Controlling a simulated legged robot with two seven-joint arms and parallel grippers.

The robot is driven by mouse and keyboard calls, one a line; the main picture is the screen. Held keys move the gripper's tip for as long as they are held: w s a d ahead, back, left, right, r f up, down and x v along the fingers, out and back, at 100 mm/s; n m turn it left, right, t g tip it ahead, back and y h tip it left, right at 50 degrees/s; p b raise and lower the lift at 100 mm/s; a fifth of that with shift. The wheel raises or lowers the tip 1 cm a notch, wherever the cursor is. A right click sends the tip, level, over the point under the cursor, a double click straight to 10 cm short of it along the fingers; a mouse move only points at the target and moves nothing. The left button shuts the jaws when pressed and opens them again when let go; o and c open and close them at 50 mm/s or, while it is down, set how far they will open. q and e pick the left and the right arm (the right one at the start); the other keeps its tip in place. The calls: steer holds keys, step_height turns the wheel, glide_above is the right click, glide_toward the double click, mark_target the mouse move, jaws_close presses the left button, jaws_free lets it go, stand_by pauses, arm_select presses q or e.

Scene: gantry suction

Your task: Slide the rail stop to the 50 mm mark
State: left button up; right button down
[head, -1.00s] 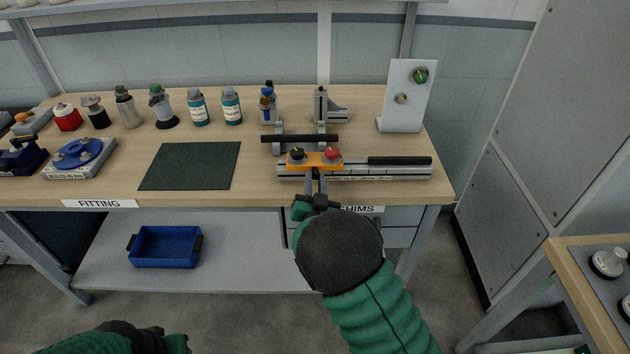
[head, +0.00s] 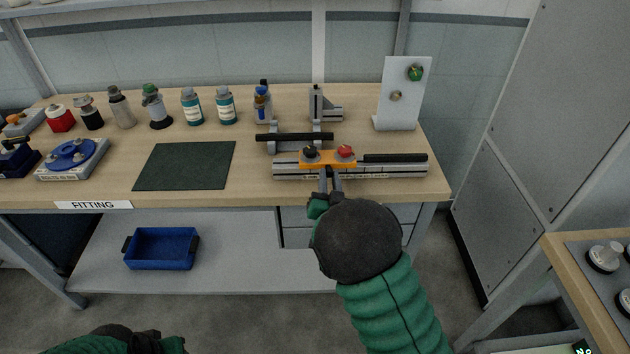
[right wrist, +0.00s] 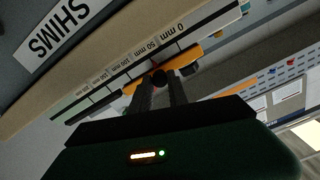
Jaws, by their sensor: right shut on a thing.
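The orange rail stop (head: 328,161) sits on the grey rail (head: 400,172) near its left part, with a black knob (head: 310,151) and a red knob (head: 345,151) on top. My right gripper (head: 329,174) reaches it from the front and is shut on its front side. In the right wrist view, the fingers (right wrist: 160,88) close at a dark round part (right wrist: 161,77) beside the orange stop (right wrist: 192,57). The scale (right wrist: 150,48) shows 0 mm and 50 mm marks; the exact reading is unclear. My left gripper (head: 140,340) is at the bottom edge, its jaws unclear.
A black bar (head: 295,137) on grey supports stands behind the rail. A white panel (head: 402,95) stands at the back right. A dark green mat (head: 185,166) lies left. Bottles (head: 192,107) line the back. A blue tray (head: 161,249) is on the lower shelf.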

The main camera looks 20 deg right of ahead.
steer(key=shift+d+r, duration=0.2)
steer(key=shift+d, duration=0.05)
steer(key=c, duration=1.3)
jaws_free()
steer(key=shift+a+f, duration=0.1)
steer(key=shift+a, duration=0.05)
steer(key=shift+o, duration=0.2)
steer(key=p+v, duration=0.7)
steer(key=v, duration=0.9)
steer(key=shift+s+p, duration=0.4)
steer(key=shift+a, duration=0.1)
